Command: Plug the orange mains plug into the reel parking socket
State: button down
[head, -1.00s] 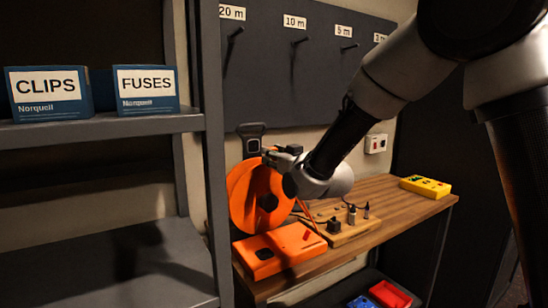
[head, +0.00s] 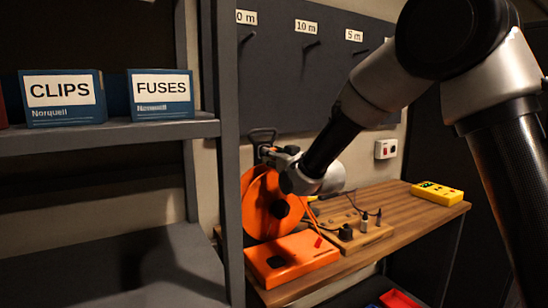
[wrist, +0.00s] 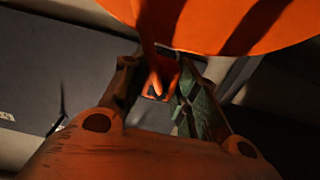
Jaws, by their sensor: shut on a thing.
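The orange mains plug (wrist: 157,88) sits between the fingertips of my gripper (wrist: 155,92) in the wrist view, with its orange cable running up from it. My gripper is shut on the plug; the fingers hide part of it. In the head view my gripper (head: 274,153) is at the upper edge of the orange reel (head: 256,212), just below its black handle (head: 262,134). The reel's disc also fills the top of the wrist view (wrist: 225,22). I cannot make out the parking socket for certain; the plug looks held in the air.
An orange box (head: 305,252) lies before the reel on the wooden bench (head: 395,222). A wooden block (head: 370,236) with small parts and a yellow device (head: 437,193) are to the right.

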jog(key=shift+x, duration=0.85)
jog(key=shift+w+a, duration=0.35)
jog(key=shift+w, duration=0.2)
dwell(1.4)
jog(key=c, duration=1)
grip_release()
jog(key=v, duration=1.2)
